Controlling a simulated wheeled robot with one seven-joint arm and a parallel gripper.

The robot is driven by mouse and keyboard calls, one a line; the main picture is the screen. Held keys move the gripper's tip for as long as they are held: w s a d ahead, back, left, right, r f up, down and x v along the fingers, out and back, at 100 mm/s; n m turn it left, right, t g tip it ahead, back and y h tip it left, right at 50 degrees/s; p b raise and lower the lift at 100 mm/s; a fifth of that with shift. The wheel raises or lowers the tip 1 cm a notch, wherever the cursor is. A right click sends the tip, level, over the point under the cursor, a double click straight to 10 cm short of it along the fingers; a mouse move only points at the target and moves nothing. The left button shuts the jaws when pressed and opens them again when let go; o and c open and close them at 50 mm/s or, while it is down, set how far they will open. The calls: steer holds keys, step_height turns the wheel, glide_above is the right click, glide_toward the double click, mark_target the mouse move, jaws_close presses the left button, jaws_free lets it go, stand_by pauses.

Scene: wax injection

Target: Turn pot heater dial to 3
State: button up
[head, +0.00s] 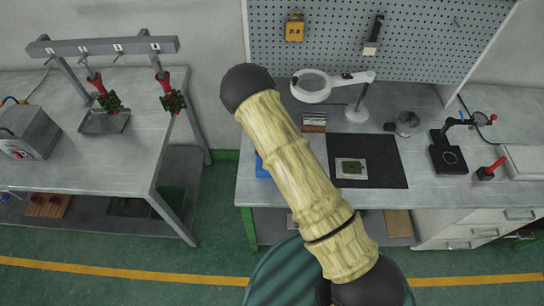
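A grey metal box (30,130) stands on the left table, cut by the picture's left edge. It has a small dark round part (16,154) low on its front, which may be a dial; any numbers are too small to read. I cannot tell for sure whether this box is the pot heater. My arm crosses the middle of the picture in a yellowish sleeve. My gripper is not in view.
The left table (75,170) carries a rack (100,46) with red-handled tools holding green pieces. A metal tray (103,121) lies below it. The right workbench (425,190) holds a magnifier lamp (312,86), a black mat (390,158) and a black stand (448,155). A floor gap separates the tables.

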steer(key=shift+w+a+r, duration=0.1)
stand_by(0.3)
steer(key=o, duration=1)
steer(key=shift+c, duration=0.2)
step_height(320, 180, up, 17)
steer(key=b, duration=0.2)
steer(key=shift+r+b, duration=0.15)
steer(key=shift+b, duration=0.2)
